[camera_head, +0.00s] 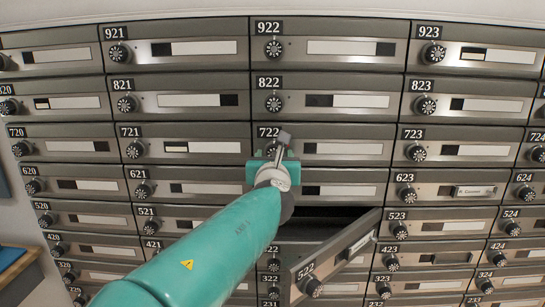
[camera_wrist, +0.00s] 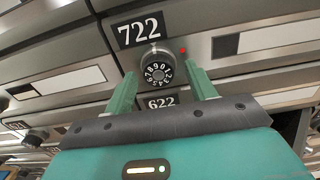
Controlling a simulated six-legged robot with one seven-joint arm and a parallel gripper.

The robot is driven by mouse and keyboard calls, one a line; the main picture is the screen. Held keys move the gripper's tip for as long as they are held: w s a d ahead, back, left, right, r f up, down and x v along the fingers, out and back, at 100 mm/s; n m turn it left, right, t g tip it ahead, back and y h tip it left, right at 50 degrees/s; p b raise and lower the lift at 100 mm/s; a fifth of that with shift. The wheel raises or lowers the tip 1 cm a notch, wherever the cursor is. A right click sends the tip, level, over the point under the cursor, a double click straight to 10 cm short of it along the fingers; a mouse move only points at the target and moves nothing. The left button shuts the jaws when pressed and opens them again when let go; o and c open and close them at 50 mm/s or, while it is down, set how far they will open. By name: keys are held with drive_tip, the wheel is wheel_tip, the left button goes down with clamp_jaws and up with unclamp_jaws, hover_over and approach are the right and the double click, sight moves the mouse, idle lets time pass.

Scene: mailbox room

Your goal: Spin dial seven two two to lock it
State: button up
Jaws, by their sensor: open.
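The dial of mailbox 722 (camera_wrist: 157,72) is a round black knob with white numbers, below its 722 plate (camera_wrist: 139,32) in the wrist view. A small red light (camera_wrist: 183,51) shows to its right. My gripper (camera_wrist: 160,80) is open, with one green finger on each side of the dial's lower part. I cannot tell whether the fingers touch it. In the head view my gripper (camera_head: 273,158) is in front of mailbox 722, and its dial is mostly hidden. The 722 door (camera_head: 345,132) looks shut.
The door of mailbox 522 (camera_head: 335,258) hangs open and sticks out below right of my gripper, with a dark opening behind it. Dials and label plates of other mailboxes surround 722, including 721 (camera_head: 135,149) and 723 (camera_head: 416,152). The 622 plate (camera_wrist: 160,102) lies just below the dial.

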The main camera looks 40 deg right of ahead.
drive_tip(key=shift+w+f, duration=0.1)
drive_tip(key=shift+w, duration=0.1)
drive_tip(key=shift+c, duration=0.5)
drive_tip(key=shift+s, duration=0.2)
drive_tip(key=c, duration=0.7)
drive_tip(key=shift+w, duration=0.25)
drive_tip(key=shift+c, duration=1)
drive_tip(key=shift+s, duration=0.2)
drive_tip(key=shift+w, duration=0.1)
drive_tip(key=shift+m, duration=0.6)
